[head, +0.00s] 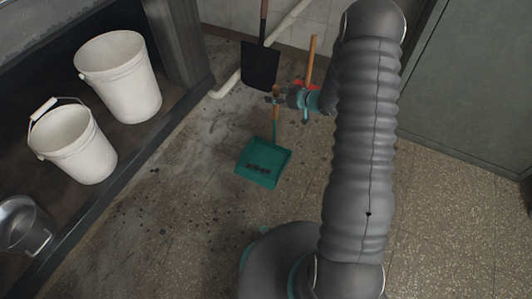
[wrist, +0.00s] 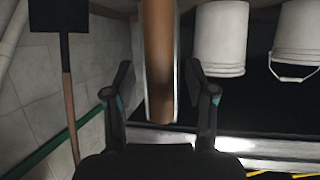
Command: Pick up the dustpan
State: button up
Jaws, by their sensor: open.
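The dustpan (head: 250,172) is a teal pan on the floor with dark lumps in it. Its thin teal stem rises to a wooden grip (head: 276,112). My gripper (head: 274,98) is at the top of this grip. In the wrist view my gripper (wrist: 162,82) is open, with a finger on each side of the wooden grip (wrist: 158,55). Gaps show between the grip and both fingers. Part of the grip's top is hidden by my gripper in the head view.
A black shovel (head: 260,67) and a wooden-handled tool (head: 310,58) with a red part stand near the wall behind my gripper. A white pipe (head: 292,18) runs along the wall. Two white buckets (head: 118,75) (head: 72,142) and a metal pail (head: 24,226) stand left. Floor in front is clear.

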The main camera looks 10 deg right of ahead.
aim_at(276, 86)
grip_shut()
jog(key=shift+r, duration=0.1)
dwell(0.3)
jog(key=shift+r+p, duration=0.45)
jog(key=shift+r, duration=1.5)
jog(key=s+d+r+m+p, duration=0.1)
jog(key=s+d+r+p, duration=0.1)
jog(key=d+r+p, duration=0.8)
jog(key=shift+s+d+r+g, duration=0.35)
jog(key=shift+d+r, duration=0.35)
jog(key=shift+r, duration=0.8)
